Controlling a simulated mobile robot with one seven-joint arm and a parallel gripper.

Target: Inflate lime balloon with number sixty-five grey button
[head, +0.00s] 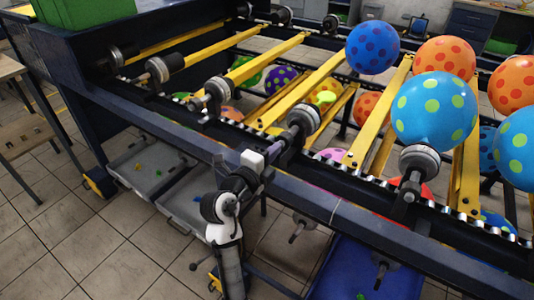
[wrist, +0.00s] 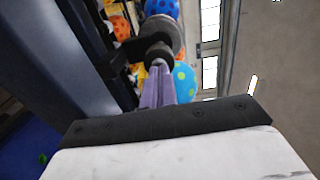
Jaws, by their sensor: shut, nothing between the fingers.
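My gripper (head: 268,156) is at the front rail of the balloon machine, close to a black-and-grey spindle (head: 300,122). In the wrist view its lavender fingers (wrist: 158,72) are shut and empty, pointing at the spindle end (wrist: 158,52). I cannot tell if they touch it. A small plain lime-yellow shape (head: 326,98), possibly the lime balloon, shows among the yellow bars behind the spindle. No number sixty-five and no grey button can be made out in either view.
Large dotted balloons, including a light-blue one (head: 434,110) and a dark-blue one (head: 372,47), stand on the right. The dark front rail (head: 330,208) runs across the machine. A blue bin (head: 365,270) and grey trays (head: 190,207) lie below. Tiled floor is clear at lower left.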

